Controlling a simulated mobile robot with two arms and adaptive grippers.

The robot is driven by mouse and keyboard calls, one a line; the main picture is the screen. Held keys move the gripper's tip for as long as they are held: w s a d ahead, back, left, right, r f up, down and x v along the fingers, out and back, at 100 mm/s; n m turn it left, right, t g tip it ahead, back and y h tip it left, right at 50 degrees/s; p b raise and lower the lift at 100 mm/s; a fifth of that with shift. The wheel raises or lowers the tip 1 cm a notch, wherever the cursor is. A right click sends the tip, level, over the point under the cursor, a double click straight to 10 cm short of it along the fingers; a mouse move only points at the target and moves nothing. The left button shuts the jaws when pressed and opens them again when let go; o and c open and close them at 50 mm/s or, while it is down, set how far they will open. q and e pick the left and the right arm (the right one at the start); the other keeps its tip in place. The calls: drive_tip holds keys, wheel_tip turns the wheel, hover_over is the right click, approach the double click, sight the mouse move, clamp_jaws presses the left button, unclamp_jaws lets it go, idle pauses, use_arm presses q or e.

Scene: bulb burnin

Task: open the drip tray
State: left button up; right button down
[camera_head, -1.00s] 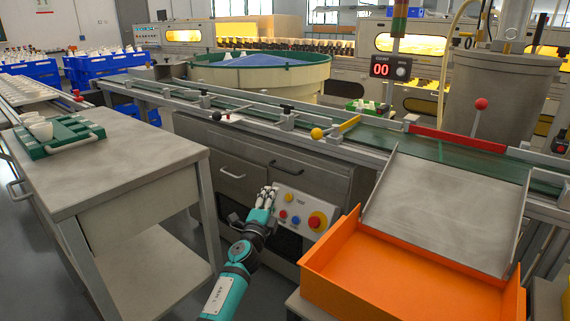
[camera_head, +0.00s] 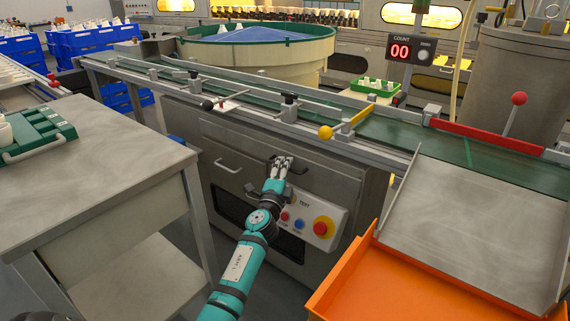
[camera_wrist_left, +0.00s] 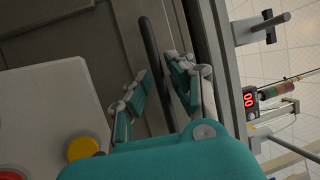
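The grey metal cabinet (camera_head: 330,180) under the conveyor has two handled fronts, both looking closed. No label shows which is the drip tray. The left front has a pale bar handle (camera_head: 228,166). The right front has a dark bar handle, which also shows in the left wrist view (camera_wrist_left: 152,50). My left gripper (camera_head: 281,164) is at this dark handle. In the left wrist view, the fingers of my left gripper (camera_wrist_left: 160,82) are spread, with the bar running between them; I cannot tell if they touch it.
A control panel (camera_head: 302,217) with red, blue and yellow buttons sits just below my left gripper. A steel table (camera_head: 90,165) with a green tray (camera_head: 40,138) stands at left. An orange bin (camera_head: 400,280) is at right. The conveyor (camera_head: 330,120) runs above the cabinet.

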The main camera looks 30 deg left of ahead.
use_arm(q)
clamp_jaws()
idle(0.5)
